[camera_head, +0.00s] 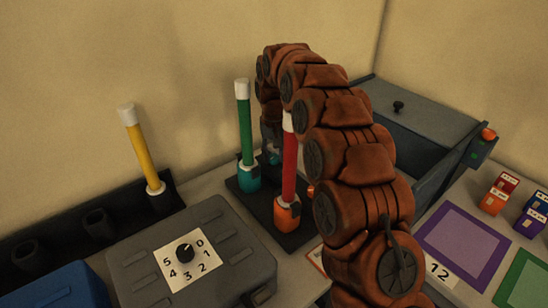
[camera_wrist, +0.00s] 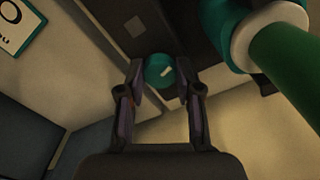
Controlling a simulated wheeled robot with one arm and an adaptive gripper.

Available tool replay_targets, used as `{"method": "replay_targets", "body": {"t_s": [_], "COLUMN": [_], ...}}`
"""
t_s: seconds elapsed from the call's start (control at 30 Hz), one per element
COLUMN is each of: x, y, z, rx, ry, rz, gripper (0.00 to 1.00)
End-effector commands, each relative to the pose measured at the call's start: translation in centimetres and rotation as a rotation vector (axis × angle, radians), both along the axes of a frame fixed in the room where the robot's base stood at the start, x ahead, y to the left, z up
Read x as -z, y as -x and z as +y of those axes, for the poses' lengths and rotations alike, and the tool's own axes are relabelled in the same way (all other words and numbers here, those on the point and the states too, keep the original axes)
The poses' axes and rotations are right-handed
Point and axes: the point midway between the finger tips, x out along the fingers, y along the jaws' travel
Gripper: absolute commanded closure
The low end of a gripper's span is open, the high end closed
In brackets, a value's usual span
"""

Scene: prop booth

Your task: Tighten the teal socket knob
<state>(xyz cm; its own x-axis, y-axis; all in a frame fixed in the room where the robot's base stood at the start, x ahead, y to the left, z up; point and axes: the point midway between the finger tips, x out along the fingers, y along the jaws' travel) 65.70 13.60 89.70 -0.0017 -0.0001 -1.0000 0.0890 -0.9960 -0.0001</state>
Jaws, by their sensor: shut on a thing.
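The teal knob (camera_wrist: 159,69) is a small round cap with a pale mark on its face, seen in the wrist view between the two fingertips. My gripper (camera_wrist: 160,76) is shut on its sides. In the head view the knob (camera_head: 274,159) shows only partly, behind the red stick, and my gripper is mostly hidden by the arm. The teal socket (camera_head: 249,179) stands on a dark base beside the knob and holds an upright green stick (camera_head: 244,122) with a white tip. The socket and stick also show large at the upper right of the wrist view.
A red stick (camera_head: 289,170) in an orange socket (camera_head: 287,213) stands close in front of the knob. A yellow stick (camera_head: 144,155) is at left. A grey case with a numbered dial (camera_head: 185,253) is in front. A grey box (camera_head: 410,115) stands behind my arm.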

Motion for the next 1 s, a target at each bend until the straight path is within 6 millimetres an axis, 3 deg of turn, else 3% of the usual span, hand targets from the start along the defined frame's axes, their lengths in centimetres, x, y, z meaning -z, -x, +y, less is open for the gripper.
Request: {"method": "replay_targets", "body": {"t_s": [0.73, 0.77, 1.0], "x": [-0.17, -0.17, -0.09], "y": [-0.13, -0.13, -0.08], "z": [0.05, 0.05, 0.02], "rx": [0.084, 0.084, 0.083], "ry": [-0.001, -0.001, -0.001], "rz": [-0.006, -0.006, -0.003], "gripper": [1.0, 0.62, 0.4]}}
